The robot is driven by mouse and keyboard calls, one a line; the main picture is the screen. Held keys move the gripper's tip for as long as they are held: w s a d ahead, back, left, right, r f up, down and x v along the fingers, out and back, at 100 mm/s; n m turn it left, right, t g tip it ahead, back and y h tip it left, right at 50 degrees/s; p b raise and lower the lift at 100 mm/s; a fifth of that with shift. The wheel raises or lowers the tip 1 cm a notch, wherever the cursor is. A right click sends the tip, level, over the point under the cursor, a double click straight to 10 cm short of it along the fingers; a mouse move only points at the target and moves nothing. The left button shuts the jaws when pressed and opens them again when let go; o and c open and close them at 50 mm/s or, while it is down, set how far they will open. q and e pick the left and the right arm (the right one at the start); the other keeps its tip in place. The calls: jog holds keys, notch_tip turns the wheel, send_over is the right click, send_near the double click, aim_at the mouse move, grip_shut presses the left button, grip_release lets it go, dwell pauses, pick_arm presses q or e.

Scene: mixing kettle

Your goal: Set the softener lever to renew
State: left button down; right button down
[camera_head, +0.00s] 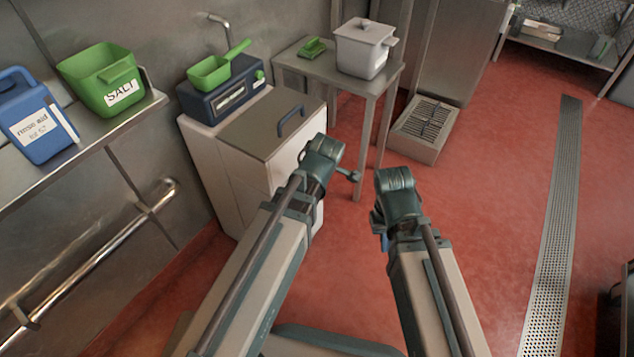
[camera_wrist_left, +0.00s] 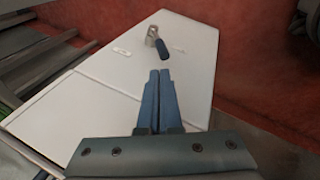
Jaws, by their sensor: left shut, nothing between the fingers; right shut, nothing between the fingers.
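The softener is a white cabinet (camera_head: 235,165) with a grey lid and a blue lid handle. Its white face (camera_wrist_left: 100,80) fills the middle of the left wrist view. On that face is the lever (camera_wrist_left: 162,47), a metal hub with a short dark-blue grip slanting down to the right. A small label (camera_wrist_left: 122,51) lies left of the hub; its writing is too small to read. My left gripper (camera_wrist_left: 160,75) is shut and empty, its fingertips just below the lever's grip in the picture. Contact cannot be told. My right gripper (camera_head: 384,242) is shut and empty over the floor.
A blue box (camera_head: 225,100) with a green scoop (camera_head: 215,70) sits behind the lid. A shelf at left holds a blue rinse aid jug (camera_head: 35,115) and a green salt tub (camera_head: 100,80). A steel table (camera_head: 310,65) bears a lidded pot (camera_head: 362,50).

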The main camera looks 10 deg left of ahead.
pick_arm(q)
jog(key=w+r+m+g+p, duration=0.1)
jog(key=w+m, duration=0.4)
jog(key=m, duration=0.6)
jog(key=w+d+r+m+g+h+p, duration=0.1)
jog(key=w+m+g+p, duration=0.2)
jog(key=m, duration=0.8)
jog(key=shift+w+d+r+g, duration=0.35)
jog(key=shift+w+g, duration=0.35)
jog(key=shift+w, duration=0.5)
jog(key=shift+a+f, duration=0.1)
jog(key=s+a+f+b, duration=0.1)
jog(key=f+b, duration=0.3)
jog(key=s+a+f+b, duration=0.1)
jog(key=f+b, duration=0.3)
jog(key=s+f+b, duration=0.1)
jog(key=f+b, duration=0.3)
jog(key=shift+s+a, duration=0.35)
jog(key=shift+a, duration=0.05)
